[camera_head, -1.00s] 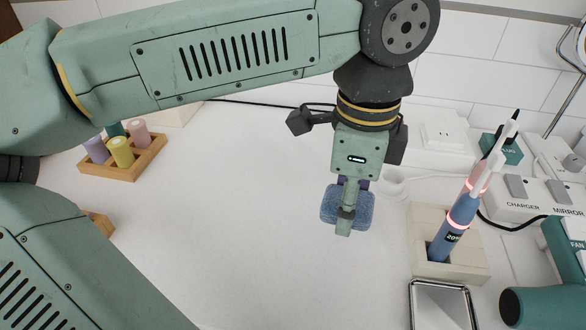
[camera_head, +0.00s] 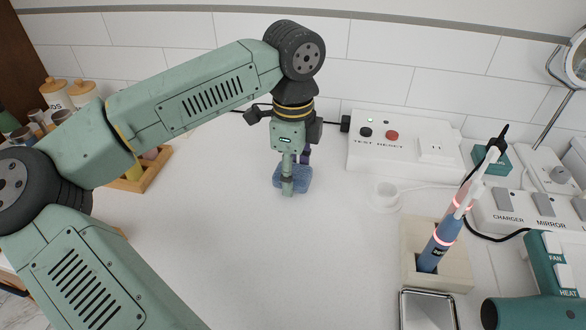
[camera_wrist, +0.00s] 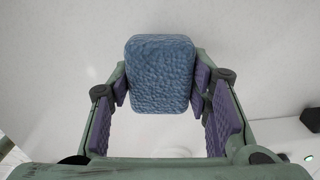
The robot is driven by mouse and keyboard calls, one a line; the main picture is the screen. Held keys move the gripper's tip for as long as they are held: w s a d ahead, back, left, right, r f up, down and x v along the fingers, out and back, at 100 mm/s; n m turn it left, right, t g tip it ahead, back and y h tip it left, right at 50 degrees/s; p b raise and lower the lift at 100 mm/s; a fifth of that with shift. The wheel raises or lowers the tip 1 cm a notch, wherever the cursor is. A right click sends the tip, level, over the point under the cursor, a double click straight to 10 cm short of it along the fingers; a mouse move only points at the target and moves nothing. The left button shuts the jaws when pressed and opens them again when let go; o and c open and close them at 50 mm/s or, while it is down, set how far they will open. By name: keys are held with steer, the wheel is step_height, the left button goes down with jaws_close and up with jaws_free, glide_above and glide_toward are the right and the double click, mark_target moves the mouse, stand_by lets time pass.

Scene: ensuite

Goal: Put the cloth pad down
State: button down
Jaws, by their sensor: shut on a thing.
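The cloth pad (camera_head: 297,180) is a blue, textured, rounded block. My gripper (camera_head: 288,186) is shut on it, with the pad between the fingers over the white counter (camera_head: 250,260). In the wrist view the pad (camera_wrist: 160,73) sits between the purple finger pads of my gripper (camera_wrist: 160,85). I cannot tell whether the pad's underside touches the counter.
A toothbrush (camera_head: 445,235) stands in a beige holder (camera_head: 440,277) at the right, beside a metal tray (camera_head: 428,292). A white box with TEST and RESET buttons (camera_head: 375,156) stands behind. A wooden rack (camera_head: 148,177) is at the left. The counter around the pad is clear.

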steer(key=shift+f, duration=0.25)
steer(key=shift+f+b, duration=0.4)
steer(key=shift+b, duration=0.1)
steer(key=shift+f, duration=0.1)
steer(key=c, duration=0.8)
jaws_free()
steer(key=shift+c, duration=0.2)
steer(key=shift+r, duration=0.2)
